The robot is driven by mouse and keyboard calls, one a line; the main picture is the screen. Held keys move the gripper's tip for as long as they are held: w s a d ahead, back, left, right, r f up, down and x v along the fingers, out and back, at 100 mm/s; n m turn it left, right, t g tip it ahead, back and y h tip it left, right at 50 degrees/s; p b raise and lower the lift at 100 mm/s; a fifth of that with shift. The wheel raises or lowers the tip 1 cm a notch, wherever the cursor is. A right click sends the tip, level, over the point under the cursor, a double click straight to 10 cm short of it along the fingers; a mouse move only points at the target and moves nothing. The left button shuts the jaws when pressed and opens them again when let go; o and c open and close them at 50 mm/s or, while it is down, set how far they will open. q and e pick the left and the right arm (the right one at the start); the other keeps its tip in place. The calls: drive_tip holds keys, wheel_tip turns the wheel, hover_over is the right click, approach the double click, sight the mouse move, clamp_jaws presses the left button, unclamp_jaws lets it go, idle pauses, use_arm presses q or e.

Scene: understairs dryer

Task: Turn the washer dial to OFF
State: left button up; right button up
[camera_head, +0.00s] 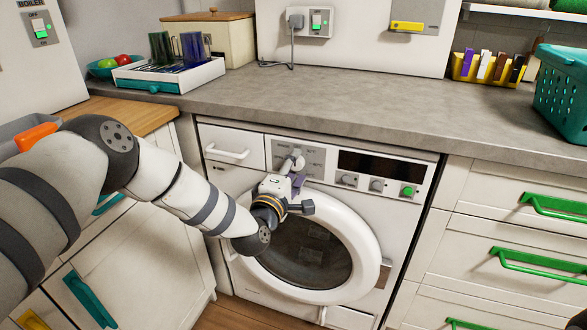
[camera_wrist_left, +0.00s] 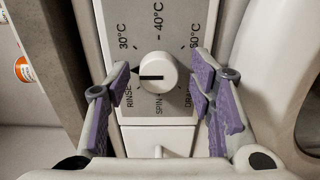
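The washer dial (camera_head: 293,161) is a round white knob on a grey panel at the washer's upper left. In the left wrist view the dial (camera_wrist_left: 157,73) has a black pointer line aimed left, between the 30°C and RINSE marks. Marks for 40°C, 60°C and SPIN also show; I cannot read an OFF mark. My left gripper (camera_wrist_left: 160,86) is open, with its purple-padded fingers on either side of the dial and visible gaps to it. In the head view the left gripper (camera_head: 297,182) is just in front of the dial, partly covering the panel. My right gripper is not in view.
The washer's round door (camera_head: 368,232) is right below the gripper. A dark display (camera_head: 381,165), small knobs and a green button (camera_head: 409,191) sit right of the dial. A detergent drawer (camera_head: 232,147) is left. The grey counter (camera_head: 370,105) overhangs above.

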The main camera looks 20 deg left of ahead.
use_arm(q)
drive_tip(key=s, duration=1.2)
drive_tip(key=shift+a, duration=0.2)
drive_tip(key=s+d+f+m+g+h+p, duration=0.4)
drive_tip(key=s+f+m+g, duration=0.55)
drive_tip(key=s+f, duration=0.7)
drive_tip(key=s+a+m+g+y+p, duration=0.1)
drive_tip(key=s+a+m+g+y, duration=0.1)
drive_tip(key=s, duration=1.4)
drive_tip(key=s+a+r+m+g+y+p, duration=0.1)
drive_tip(key=s+a+m+g, duration=0.3)
drive_tip(key=s+g, duration=0.5)
drive_tip(key=s+m+y, duration=0.1)
drive_tip(key=s, duration=0.6)
drive_tip(key=shift+s+a+r+m+y+p, duration=0.2)
drive_tip(key=shift+s+a+m+y+p, duration=0.05)
drive_tip(key=shift+a+m+y+p, duration=0.1)
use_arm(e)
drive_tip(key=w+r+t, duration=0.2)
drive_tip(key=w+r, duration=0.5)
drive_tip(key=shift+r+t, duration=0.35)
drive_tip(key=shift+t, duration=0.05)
